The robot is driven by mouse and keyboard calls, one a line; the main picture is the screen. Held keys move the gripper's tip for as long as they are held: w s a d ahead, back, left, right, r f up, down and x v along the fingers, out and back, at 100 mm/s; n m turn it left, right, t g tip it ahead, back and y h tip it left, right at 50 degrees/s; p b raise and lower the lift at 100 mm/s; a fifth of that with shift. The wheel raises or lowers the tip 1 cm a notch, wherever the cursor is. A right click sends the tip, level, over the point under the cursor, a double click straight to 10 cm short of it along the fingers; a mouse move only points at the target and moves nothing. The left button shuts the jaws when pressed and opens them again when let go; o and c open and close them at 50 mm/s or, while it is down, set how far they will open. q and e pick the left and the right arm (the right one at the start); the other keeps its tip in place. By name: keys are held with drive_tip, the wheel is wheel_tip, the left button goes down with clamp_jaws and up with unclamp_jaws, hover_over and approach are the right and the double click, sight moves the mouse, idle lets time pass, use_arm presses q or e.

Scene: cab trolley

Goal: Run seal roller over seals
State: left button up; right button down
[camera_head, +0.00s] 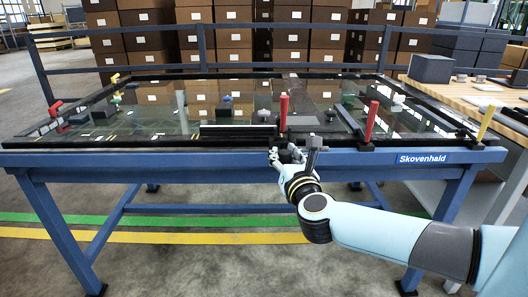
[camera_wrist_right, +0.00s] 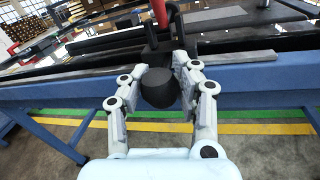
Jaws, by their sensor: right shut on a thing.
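My right gripper (camera_head: 284,157) is at the front edge of the blue trolley (camera_head: 180,159), near its middle. In the right wrist view, my right gripper (camera_wrist_right: 161,72) is shut on a dark rounded handle (camera_wrist_right: 160,90), which I take for the seal roller. The roller's far end points at the dark strips by the pane's near edge; I cannot tell whether it touches them. A glass pane (camera_head: 165,118) lies flat on the trolley with a black seal (camera_head: 100,145) along its near edge. My left gripper is not in view.
Red clamps (camera_head: 284,112) and (camera_head: 371,120) stand upright near the front edge, with a yellow one (camera_head: 486,121) at the right corner. Dark blocks (camera_head: 237,133) lie on the pane. A wooden workbench (camera_head: 475,95) stands at the right. Stacked boxes (camera_head: 240,40) fill the back.

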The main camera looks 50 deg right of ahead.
drive_tip(key=shift+s+d+f, duration=0.15)
drive_tip(key=shift+s+d, duration=0.25)
drive_tip(key=shift+s, duration=0.2)
drive_tip(key=shift+s+d+f, duration=0.15)
drive_tip(key=shift+s+d, duration=0.25)
drive_tip(key=shift+s, duration=0.15)
drive_tip(key=c, duration=1.5)
unclamp_jaws()
drive_tip(key=o, duration=0.5)
drive_tip(key=shift+s+a+r, duration=0.1)
drive_tip(key=shift+a+r, duration=0.05)
drive_tip(key=shift+r, duration=0.05)
drive_tip(key=shift+o, duration=0.6)
drive_tip(key=v, duration=1.1)
drive_tip(key=shift+s+a, duration=0.25)
drive_tip(key=shift+a, duration=0.05)
